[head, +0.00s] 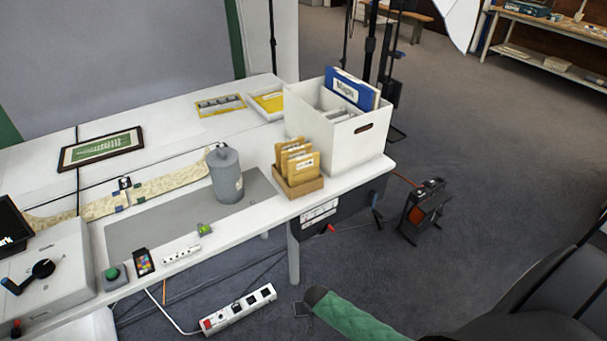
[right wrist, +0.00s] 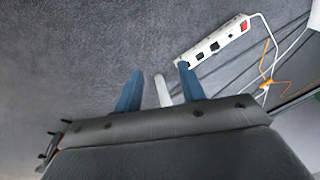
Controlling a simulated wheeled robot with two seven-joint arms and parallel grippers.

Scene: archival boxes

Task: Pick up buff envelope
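Several buff envelopes (head: 299,162) stand upright in a small brown open tray (head: 300,187) at the front right edge of the white table in the head view. Their top edges and front faces show; their lower parts are hidden by the tray. My right gripper (right wrist: 160,82) shows in the right wrist view with its two blue fingers apart. It is over the floor, away from the envelopes, which do not show in that view. A pale bar shows between the fingers; I cannot tell what it is. My left gripper is not in view.
A white box (head: 336,150) with a blue folder (head: 352,88) stands right behind the tray. A grey canister (head: 226,178) stands to the tray's left on a grey mat (head: 135,232). A power strip (head: 238,309) lies on the floor, also in the right wrist view (right wrist: 213,42).

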